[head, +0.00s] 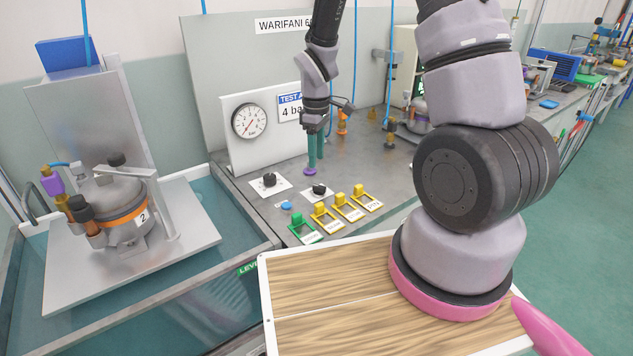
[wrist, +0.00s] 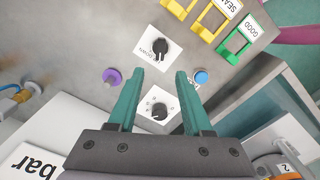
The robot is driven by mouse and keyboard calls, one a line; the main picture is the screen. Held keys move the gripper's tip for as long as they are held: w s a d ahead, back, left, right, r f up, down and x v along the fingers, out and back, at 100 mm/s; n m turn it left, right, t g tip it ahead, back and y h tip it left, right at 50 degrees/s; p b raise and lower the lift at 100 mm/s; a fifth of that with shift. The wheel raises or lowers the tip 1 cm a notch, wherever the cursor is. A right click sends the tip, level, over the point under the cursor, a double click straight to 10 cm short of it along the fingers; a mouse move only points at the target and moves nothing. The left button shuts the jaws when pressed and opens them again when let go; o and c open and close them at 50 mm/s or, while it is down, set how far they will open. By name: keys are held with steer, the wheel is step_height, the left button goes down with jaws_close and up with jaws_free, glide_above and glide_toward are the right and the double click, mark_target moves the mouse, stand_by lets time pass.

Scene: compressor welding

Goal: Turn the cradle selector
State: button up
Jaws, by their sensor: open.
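The black selector knob (head: 319,189), on a white plate, is on the grey bench near the yellow frames. It also shows in the wrist view (wrist: 160,47), where its plate carries a partly readable word like "DOWN". A second black knob (head: 269,180) on a white plate is nearer the gauge panel, and shows in the wrist view (wrist: 159,111) between my fingers. My gripper (head: 315,166) points down over the bench, open and empty. In the wrist view the fingertips (wrist: 160,74) lie between the two knobs, closer to the "DOWN" one. Neither finger visibly touches a knob.
A purple-topped knob (wrist: 112,76) and a blue button (wrist: 201,77) flank my fingers. Green (head: 304,229) and yellow frames (head: 326,217) line the bench front. A pressure gauge (head: 249,121) stands behind. A compressor (head: 122,209) sits on a metal cradle (head: 190,235) over the water tank at left.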

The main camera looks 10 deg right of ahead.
mark_target(316, 185)
step_height(316, 185, down, 9)
stand_by(0.3)
jaws_close()
